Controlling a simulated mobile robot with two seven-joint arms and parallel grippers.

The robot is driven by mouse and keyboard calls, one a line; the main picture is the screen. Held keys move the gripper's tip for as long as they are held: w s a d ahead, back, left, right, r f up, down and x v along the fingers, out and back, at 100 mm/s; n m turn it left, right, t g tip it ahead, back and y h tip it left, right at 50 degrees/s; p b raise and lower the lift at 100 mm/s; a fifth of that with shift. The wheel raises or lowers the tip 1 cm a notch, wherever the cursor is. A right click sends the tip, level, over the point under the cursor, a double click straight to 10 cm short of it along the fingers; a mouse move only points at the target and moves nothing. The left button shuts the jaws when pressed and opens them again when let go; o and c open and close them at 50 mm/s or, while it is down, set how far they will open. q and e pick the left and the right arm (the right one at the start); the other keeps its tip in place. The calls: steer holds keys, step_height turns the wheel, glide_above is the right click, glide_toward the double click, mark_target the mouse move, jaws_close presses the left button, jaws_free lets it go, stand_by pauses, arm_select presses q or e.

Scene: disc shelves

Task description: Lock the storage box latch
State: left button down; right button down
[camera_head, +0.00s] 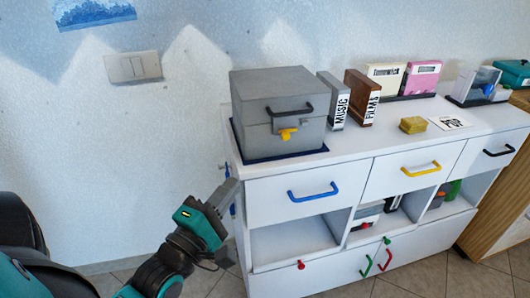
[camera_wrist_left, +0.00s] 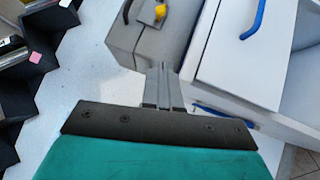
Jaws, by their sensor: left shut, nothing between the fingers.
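The grey storage box (camera_head: 252,100) sits on the left end of the white cabinet top, on a dark blue mat (camera_head: 240,140). Its front has a dark handle (camera_head: 291,109) and, below it, a yellow latch (camera_head: 288,134) on a small grey plate. In the left wrist view the box (camera_wrist_left: 150,44) and yellow latch (camera_wrist_left: 160,12) show at the top. My left gripper (camera_head: 232,187) is shut and empty, left of the cabinet's front corner and below the box, apart from the latch. In the left wrist view its fingers (camera_wrist_left: 163,72) are together. My right gripper is not in view.
The white cabinet (camera_head: 260,192) has drawers with blue (camera_head: 314,192), yellow (camera_head: 421,169) and black handles. Right of the box stand a grey MUSIC binder (camera_head: 333,100) and a brown FILMS binder (camera_head: 361,97). A yellow block (camera_head: 413,125) lies farther right. Open floor lies in front.

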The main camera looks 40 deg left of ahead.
arm_select(q)
steer(key=shift+a+r, duration=0.1)
steer(key=shift+r, duration=0.05)
glide_toward(279, 133)
steer(key=w+a, duration=0.2)
steer(key=shift+w+a, duration=0.2)
steer(key=shift+w, duration=0.15)
steer(key=shift+w+d+r+b, duration=0.25)
steer(key=shift+w+d+b, duration=0.05)
steer(key=shift+w+d, duration=0.6)
steer(key=shift+w+d+r, duration=0.15)
steer(key=shift+w+d, duration=0.2)
